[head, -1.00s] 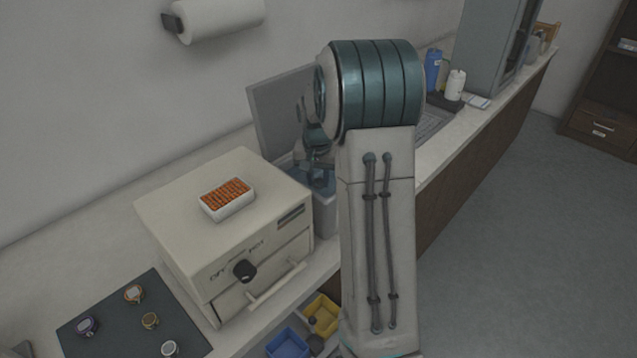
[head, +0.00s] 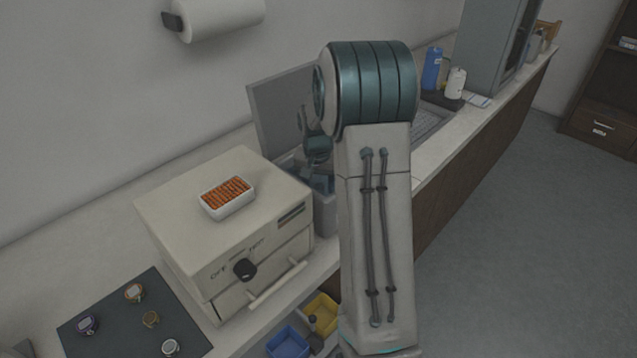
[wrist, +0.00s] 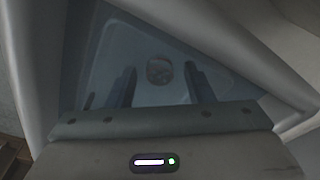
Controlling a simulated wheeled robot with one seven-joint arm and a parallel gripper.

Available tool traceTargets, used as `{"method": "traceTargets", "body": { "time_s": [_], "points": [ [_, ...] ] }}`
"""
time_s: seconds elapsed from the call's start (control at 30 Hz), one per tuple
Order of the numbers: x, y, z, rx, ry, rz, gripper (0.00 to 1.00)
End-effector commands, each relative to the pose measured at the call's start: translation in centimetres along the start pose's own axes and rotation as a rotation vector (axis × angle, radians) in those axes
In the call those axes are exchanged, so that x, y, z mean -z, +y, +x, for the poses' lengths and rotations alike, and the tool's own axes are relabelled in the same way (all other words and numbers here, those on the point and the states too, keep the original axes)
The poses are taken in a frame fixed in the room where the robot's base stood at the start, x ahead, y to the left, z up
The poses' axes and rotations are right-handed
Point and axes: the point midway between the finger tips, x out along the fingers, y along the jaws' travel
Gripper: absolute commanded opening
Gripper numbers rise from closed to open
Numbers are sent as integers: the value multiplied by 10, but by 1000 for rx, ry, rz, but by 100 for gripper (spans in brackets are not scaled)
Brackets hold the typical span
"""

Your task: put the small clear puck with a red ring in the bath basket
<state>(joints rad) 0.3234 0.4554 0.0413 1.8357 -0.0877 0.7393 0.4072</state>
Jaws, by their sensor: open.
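My gripper (wrist: 160,69) is open, its two dark fingers pointing down into a blue-grey basin, the bath (wrist: 100,62). A small round greyish disc (wrist: 159,71) lies on the basin floor between the fingertips, apart from both. I cannot tell whether it is the clear puck, and no red ring shows on it. In the head view the bath (head: 327,215) is a grey tub with a raised lid (head: 280,108), behind the cream oven. My arm hides much of it. No separate basket can be made out.
The cream oven (head: 165,215) carries a white dish of orange-brown pieces (head: 228,197). Blue (head: 288,342) and yellow (head: 322,312) bins sit below the counter. Bottles (head: 432,68) stand farther along.

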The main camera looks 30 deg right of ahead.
Motion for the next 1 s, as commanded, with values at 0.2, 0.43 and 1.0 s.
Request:
{"method": "traceTargets", "body": {
  "time_s": [0.2, 0.43, 1.0],
  "points": [
    [1, 0, -34, 2, 6, 0, 47],
    [1, -1, -85, 2, 6, -1, 47],
    [0, 0, -122, 0, 0, 0, 47]
  ]
}}
